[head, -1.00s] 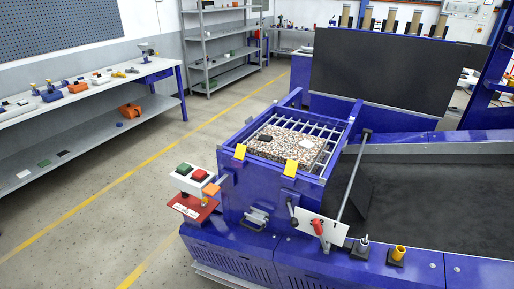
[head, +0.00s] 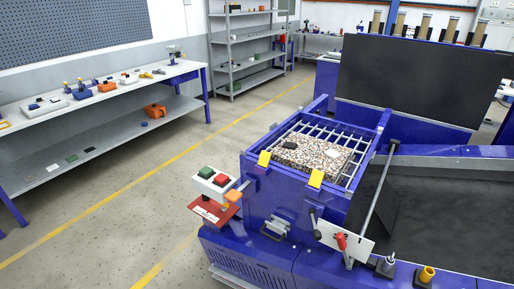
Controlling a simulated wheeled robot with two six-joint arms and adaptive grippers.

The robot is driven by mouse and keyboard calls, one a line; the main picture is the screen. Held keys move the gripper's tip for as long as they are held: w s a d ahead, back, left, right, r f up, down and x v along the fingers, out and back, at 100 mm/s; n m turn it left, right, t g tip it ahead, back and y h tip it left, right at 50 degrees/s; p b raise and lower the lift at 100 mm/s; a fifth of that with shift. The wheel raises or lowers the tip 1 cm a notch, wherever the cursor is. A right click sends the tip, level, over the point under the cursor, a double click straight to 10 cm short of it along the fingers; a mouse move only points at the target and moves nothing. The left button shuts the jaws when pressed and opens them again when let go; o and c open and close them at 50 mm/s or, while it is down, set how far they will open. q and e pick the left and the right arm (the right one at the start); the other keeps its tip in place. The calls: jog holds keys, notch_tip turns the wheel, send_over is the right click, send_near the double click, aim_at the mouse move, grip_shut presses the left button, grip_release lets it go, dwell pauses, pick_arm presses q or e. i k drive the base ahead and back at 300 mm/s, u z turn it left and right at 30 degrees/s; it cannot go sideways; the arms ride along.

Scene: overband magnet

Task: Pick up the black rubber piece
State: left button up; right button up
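A small black piece (head: 289,146), which looks like the black rubber piece, lies on the speckled brown and white slab (head: 312,157). A small white piece (head: 332,153) lies on the same slab, to the right of the black piece. Neither of my grippers shows in the head view.
A control box with green and red buttons (head: 213,181) stands at the housing's left. A workbench (head: 100,95) lines the left wall. Floor between is clear.

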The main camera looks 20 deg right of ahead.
aim_at(288, 146)
jog(key=i, duration=0.95)
jog(key=z, duration=1.8)
